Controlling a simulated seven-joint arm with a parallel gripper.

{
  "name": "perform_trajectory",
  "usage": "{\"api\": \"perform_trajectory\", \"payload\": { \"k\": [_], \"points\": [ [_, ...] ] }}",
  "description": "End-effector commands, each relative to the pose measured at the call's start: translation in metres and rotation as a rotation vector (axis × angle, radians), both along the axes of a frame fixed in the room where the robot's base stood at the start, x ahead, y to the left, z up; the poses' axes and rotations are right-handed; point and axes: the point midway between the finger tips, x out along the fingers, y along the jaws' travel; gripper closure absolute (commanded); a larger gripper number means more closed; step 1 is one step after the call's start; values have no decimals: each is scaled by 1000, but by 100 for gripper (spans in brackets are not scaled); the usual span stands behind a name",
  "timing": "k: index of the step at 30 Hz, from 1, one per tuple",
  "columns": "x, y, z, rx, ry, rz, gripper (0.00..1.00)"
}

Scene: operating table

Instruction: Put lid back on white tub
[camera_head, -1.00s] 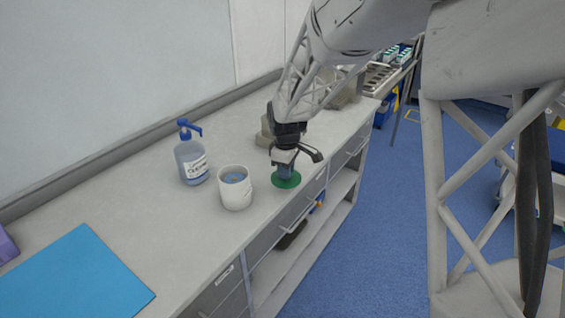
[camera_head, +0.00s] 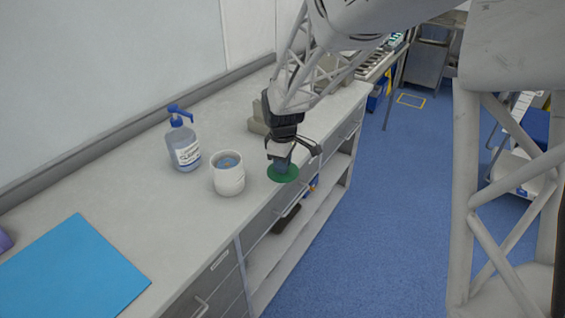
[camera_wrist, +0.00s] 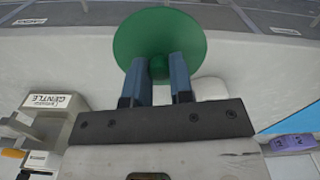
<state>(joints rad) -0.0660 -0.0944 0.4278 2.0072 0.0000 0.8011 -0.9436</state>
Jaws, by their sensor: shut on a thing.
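The white tub (camera_head: 229,181) stands upright and open on the counter, with something blue showing inside. The lid (camera_head: 283,174) is a green disc to the right of the tub, near the counter's front edge. My gripper (camera_head: 281,165) is above the lid and shut on its knob. In the wrist view the two blue fingers (camera_wrist: 160,70) close on the small green knob at the middle of the lid (camera_wrist: 160,30). Part of the tub (camera_wrist: 210,89) shows behind the right finger. I cannot tell whether the lid is touching the counter.
A blue pump bottle (camera_head: 185,147) stands behind and left of the tub. A blue sheet (camera_head: 75,270) lies at the front left. A beige dispenser (camera_head: 257,118) is behind my gripper. Drawers and open shelves lie below the counter edge. The counter between sheet and tub is clear.

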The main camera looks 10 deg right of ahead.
Motion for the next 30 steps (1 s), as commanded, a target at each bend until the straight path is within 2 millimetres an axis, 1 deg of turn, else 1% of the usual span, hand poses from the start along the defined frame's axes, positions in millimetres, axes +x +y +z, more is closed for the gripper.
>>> {"api": "perform_trajectory", "payload": {
  "k": [10, 14, 17, 20, 23, 30],
  "points": [
    [1, -2, 0, 0, 0, -7, 100],
    [6, -9, 2, 0, 0, -31, 100],
    [12, -19, 4, 0, -1, -66, 100],
    [21, -33, 7, 0, -1, -116, 100],
    [31, -52, 11, 0, 0, -180, 100],
    [56, -106, 22, 0, 0, -358, 100]
  ]
}}
